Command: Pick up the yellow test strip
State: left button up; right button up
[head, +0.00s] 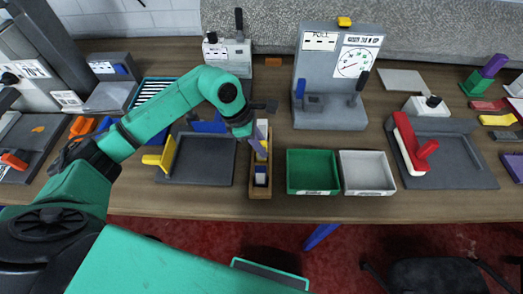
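A narrow wooden box (261,191) stands near the front of the bench and holds several strips. A yellow piece (262,152), likely the yellow test strip, shows in the back part of the box, partly hidden by my gripper. White and blue pieces (260,175) stand in front of it. My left gripper (258,140) points down at the back of the box, close to the yellow piece. Its fingertips are too small and covered to tell whether they are open, shut or touching the strip. My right gripper is not in view.
A green tray (313,193) and a white tray (368,193) stand right of the box. A grey gauge stand (330,122) rises behind. A red-handled tool (408,145) lies on a dark plate at right.

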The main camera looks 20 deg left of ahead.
pick_arm(q)
grip_shut()
jog(key=shift+r, duration=0.15)
